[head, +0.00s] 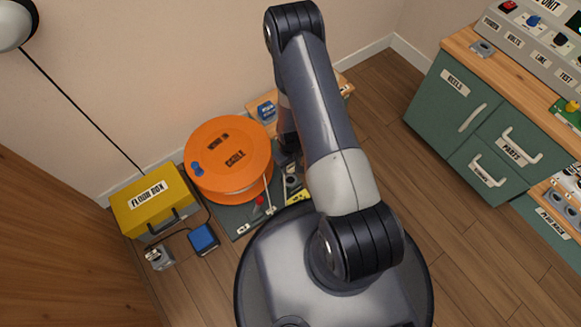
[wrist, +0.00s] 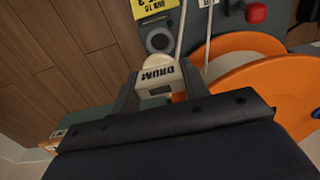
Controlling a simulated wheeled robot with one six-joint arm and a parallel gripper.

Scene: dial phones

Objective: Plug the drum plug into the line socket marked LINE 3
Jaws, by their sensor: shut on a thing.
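My gripper (wrist: 160,88) is shut on the drum plug (wrist: 158,75), a pale block labelled DRUM, in the wrist view. The plug's rounded far end points at a grey socket with a dark round opening (wrist: 159,40), just beyond it. I cannot tell whether they touch. A yellow label (wrist: 150,8) lies beyond that socket; its upside-down text is cut off, and I cannot make out LINE 3. In the head view my arm hides the gripper and plug; part of the socket panel (head: 292,183) shows beside the arm.
An orange cable drum (head: 228,153) stands close left of the arm; its flange fills the right of the wrist view (wrist: 262,85). A red knob (wrist: 257,12) and pale cords are near the socket. A yellow floor box (head: 150,200) and blue box (head: 203,239) stand left.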

